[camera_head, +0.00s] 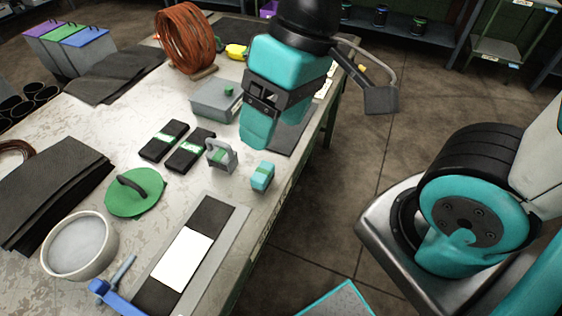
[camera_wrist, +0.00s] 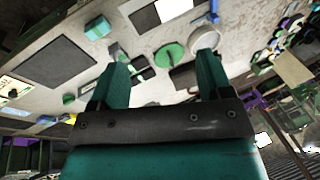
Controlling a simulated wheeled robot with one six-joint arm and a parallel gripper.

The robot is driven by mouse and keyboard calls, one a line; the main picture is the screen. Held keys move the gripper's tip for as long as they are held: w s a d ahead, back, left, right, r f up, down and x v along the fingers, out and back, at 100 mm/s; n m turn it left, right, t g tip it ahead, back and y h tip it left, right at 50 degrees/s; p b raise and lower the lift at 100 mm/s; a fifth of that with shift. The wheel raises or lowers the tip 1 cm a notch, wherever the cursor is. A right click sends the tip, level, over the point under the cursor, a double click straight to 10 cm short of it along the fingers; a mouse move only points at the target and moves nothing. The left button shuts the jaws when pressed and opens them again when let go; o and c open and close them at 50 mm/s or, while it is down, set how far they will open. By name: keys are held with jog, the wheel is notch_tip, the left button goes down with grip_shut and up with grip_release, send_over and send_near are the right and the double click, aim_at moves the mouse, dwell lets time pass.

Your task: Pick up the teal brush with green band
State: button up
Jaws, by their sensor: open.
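The teal brush with the green band (camera_head: 262,176) is a small block on the grey table near its right edge. In the wrist view the brush (camera_wrist: 97,27) shows at the upper left, beyond the left finger. My gripper (camera_head: 262,130) is above the table, farther back than the brush and apart from it. In the wrist view my gripper (camera_wrist: 162,76) has its two teal fingers spread wide, with nothing held between them. In the head view one finger largely hides the other.
A grey handled tool (camera_head: 221,155) stands close left of the brush. Two black boxes (camera_head: 164,140) and a green disc (camera_head: 136,192) lie farther left. A grey plate (camera_head: 229,222) lies in front. A grey box (camera_head: 217,99) and a dark mat (camera_head: 292,134) are near my gripper.

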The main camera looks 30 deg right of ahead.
jog(key=w+d+f+m+h+b, duration=0.1)
jog(key=w+d+f+m+b, duration=0.1)
jog(key=w+f+m+b, duration=0.4)
jog(key=m+h+b, duration=0.2)
jog(key=m+h, duration=0.1)
jog(key=m, duration=0.7)
send_over(264, 177)
jog(key=w, duration=0.1)
notch_tip(264, 177, down, 13)
jog(key=f, duration=1.1)
jog(key=shift+w+d, duration=0.3)
jog(key=shift+d, duration=0.1)
jog(key=shift+w+f+p, duration=0.15)
jog(key=shift+f+p, duration=0.2)
jog(key=shift+f, duration=1.2)
jog(key=shift+w+f+p, duration=0.1)
jog(key=shift+f+p, duration=0.2)
jog(key=shift+f, duration=1.2)
jog(key=c, duration=1)
